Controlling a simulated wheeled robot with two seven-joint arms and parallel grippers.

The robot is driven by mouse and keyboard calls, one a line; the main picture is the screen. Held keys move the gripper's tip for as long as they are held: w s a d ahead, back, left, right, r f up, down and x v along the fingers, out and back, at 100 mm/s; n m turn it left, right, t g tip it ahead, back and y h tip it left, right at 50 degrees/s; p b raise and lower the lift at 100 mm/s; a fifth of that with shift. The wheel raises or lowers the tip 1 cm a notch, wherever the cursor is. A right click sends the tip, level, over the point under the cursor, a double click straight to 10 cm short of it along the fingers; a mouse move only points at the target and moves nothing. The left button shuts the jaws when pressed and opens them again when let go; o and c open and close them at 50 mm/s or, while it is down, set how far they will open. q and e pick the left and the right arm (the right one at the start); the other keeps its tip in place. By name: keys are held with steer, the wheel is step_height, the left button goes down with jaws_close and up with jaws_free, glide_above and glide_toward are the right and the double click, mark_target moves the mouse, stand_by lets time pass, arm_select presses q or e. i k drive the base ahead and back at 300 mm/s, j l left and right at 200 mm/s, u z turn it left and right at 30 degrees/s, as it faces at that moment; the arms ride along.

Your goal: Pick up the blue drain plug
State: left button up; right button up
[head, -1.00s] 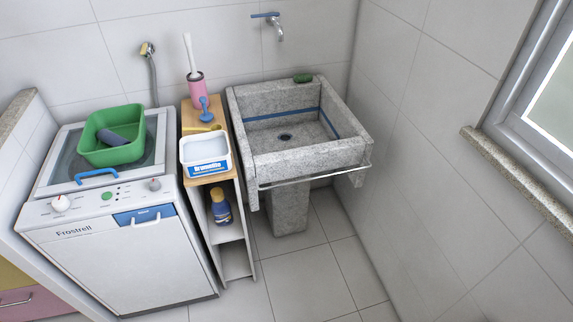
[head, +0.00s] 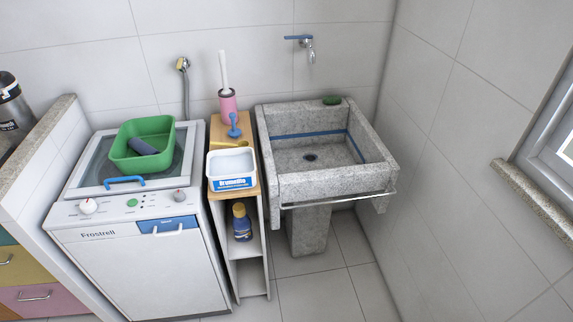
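A small blue object (head: 234,125) with a round top and a wider base stands on the wooden top of the narrow shelf, between the pink brush holder and the white tub. It looks like the blue drain plug. The stone sink (head: 290,184) is to its right, with a dark round drain spot (head: 311,156) on its floor; I cannot tell whether that is an open hole or a cover. Neither of my grippers is in view.
A white tub (head: 231,183) and pink brush holder (head: 228,106) crowd the wooden top. A washing machine (head: 130,255) with a green basin (head: 126,157) stands left. A metal bar (head: 340,200) runs along the sink front. The tiled floor (head: 330,290) ahead is clear.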

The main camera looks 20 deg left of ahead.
mark_target(234, 133)
steer(key=i+j+z, duration=0.1)
steer(key=j, duration=0.3)
steer(key=i+j+z, duration=0.1)
steer(key=j, duration=0.3)
steer(key=i+j+z, duration=0.1)
steer(key=j, duration=0.3)
steer(key=i+j+z, duration=0.1)
steer(key=j, duration=0.3)
steer(key=i, duration=0.05)
